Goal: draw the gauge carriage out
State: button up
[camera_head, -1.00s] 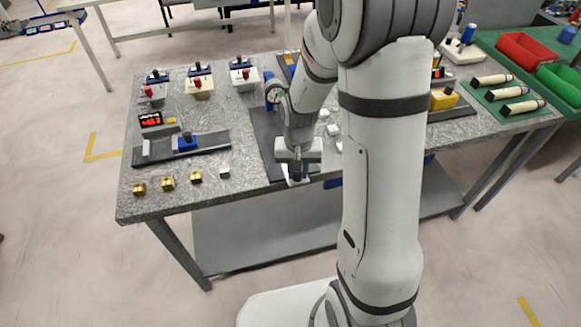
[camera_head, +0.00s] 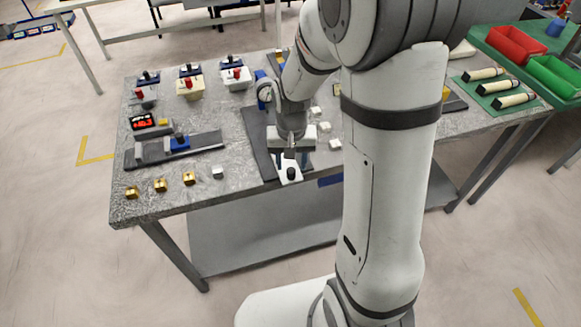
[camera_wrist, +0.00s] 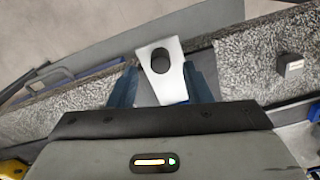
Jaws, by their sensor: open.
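A pale plate with a round black knob, which I take to be the gauge carriage (camera_head: 290,180), lies at the front edge of the dark base (camera_head: 262,155) on the bench. Its front end reaches the bench edge. My gripper (camera_head: 291,156) is just behind and above the knob, open and empty. In the wrist view, the pale plate (camera_wrist: 171,85) and its knob show between the spread blue fingers of my gripper (camera_wrist: 160,70), apart from both. The rear of the plate is hidden by my gripper. A round dial (camera_head: 264,92) stands farther back.
A dark rail with a blue slide (camera_head: 180,142) and a red-digit display (camera_head: 143,121) stand to the left. Several small gold blocks (camera_head: 161,185) and a light block (camera_head: 218,172) lie along the front. Pale blocks (camera_head: 335,144) lie right of my gripper.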

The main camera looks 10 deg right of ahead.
jog(key=shift+r, duration=2.25)
jog(key=shift+s+r, duration=0.1)
jog(key=shift+r, duration=0.05)
jog(key=s+d+r+n+t, duration=0.2)
jog(key=s+r+t, duration=0.1)
jog(key=s+r, duration=0.7)
jog(key=s, duration=0.4)
jog(key=shift+s+d+r, duration=0.2)
jog(key=shift+r, duration=0.2)
